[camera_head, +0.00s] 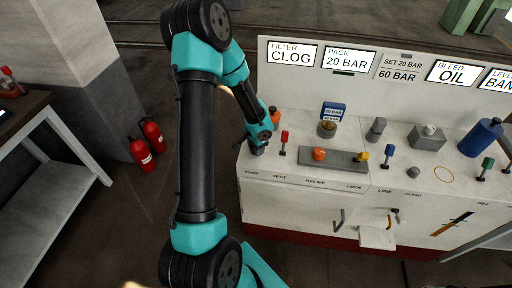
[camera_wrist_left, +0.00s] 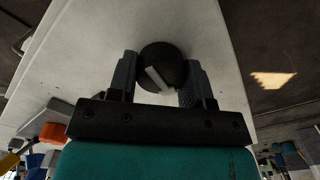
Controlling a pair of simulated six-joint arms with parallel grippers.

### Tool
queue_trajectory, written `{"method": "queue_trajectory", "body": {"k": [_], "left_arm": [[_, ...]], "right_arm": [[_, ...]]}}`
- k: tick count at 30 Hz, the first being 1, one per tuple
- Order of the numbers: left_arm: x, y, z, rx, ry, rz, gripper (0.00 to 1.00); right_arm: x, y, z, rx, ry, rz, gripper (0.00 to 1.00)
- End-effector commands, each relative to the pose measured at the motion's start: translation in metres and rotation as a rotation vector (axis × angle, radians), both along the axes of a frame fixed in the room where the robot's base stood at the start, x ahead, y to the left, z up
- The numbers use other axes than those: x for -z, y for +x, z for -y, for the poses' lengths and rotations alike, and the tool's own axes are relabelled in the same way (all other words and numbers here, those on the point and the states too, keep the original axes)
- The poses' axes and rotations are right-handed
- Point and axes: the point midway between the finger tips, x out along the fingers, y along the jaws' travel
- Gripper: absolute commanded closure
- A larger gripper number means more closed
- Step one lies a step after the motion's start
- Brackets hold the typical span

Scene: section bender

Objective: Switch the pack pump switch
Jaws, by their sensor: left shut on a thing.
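The pack pump switch is a round black knob (camera_wrist_left: 163,66) with a white pointer bar, on the white console top. In the wrist view the bar lies slanted, from upper left to lower right. My left gripper (camera_wrist_left: 158,76) has its two fingers on either side of the knob and is shut on it. In the head view my left gripper (camera_head: 258,148) is over the console's left end, above the "PUMP" label (camera_head: 251,172), and the knob is mostly hidden there. The sign above (camera_head: 347,59) reads "PACK 20 BAR". My right gripper is not in view.
A red-topped lever (camera_head: 284,137) stands just right of my gripper. Two red extinguishers (camera_head: 141,153) stand on the floor left.

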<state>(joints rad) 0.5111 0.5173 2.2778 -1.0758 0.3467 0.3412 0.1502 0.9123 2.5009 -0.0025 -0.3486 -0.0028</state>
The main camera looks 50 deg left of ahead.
Motion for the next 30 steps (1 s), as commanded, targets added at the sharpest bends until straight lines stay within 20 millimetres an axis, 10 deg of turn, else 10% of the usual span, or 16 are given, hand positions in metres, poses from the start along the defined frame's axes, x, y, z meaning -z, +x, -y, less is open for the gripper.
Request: {"method": "queue_trajectory", "body": {"k": [23,24,30], "left_arm": [[-0.0004,0.0002,-0.0007,-0.154,0.001,0.001,0.78],[-0.0004,0.0002,-0.0007,-0.154,0.001,0.001,0.52],[-0.0002,0.0001,-0.0006,-0.153,0.0,0.0,0.33]], "right_arm": [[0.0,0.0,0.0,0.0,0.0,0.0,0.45],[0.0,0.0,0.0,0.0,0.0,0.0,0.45],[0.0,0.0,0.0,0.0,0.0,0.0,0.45]]}}
